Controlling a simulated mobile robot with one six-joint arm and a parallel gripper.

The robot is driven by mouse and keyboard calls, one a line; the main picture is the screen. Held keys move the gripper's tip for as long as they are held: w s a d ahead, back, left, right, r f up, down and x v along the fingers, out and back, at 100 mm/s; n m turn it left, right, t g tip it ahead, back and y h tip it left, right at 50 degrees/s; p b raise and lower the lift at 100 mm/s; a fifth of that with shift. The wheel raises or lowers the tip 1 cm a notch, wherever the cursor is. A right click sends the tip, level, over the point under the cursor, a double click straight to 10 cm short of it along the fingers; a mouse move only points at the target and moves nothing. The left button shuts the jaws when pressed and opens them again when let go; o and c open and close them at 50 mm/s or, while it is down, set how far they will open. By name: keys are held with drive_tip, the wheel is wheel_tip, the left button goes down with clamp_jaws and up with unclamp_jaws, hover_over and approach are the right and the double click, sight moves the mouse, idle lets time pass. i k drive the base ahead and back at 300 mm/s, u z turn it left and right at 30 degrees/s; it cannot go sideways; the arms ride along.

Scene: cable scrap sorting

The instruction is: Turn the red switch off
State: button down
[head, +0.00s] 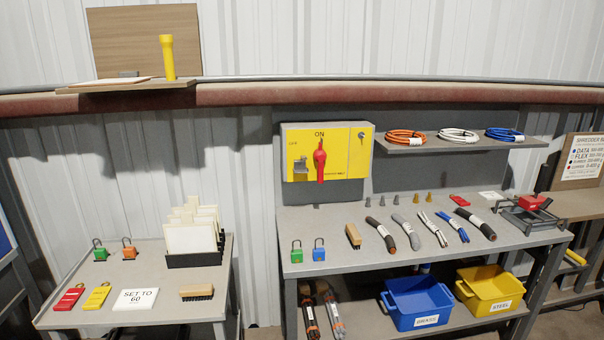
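The red switch (320,160) is a rotary handle on a yellow panel (346,139) of a grey box mounted on the wall behind the workbench. Its handle stands upright, in line with the word ON above it. A smaller label at the panel's left side seems to read OFF. A small grey fitting (300,169) sits below that label, left of the handle. My gripper is not in view, and nothing touches the switch.
The workbench (345,220) below holds green and blue padlocks, a brush (353,236) and several cable pieces. A shelf (440,143) with cable coils is right of the box. Blue (418,301) and yellow (489,289) bins stand underneath. A side table (150,268) is at left.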

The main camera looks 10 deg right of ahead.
sight(320, 155)
drive_tip(key=u, duration=0.05)
drive_tip(key=k, duration=0.45)
drive_tip(key=z, duration=0.05)
drive_tip(key=i, duration=0.9)
drive_tip(key=u, duration=0.9)
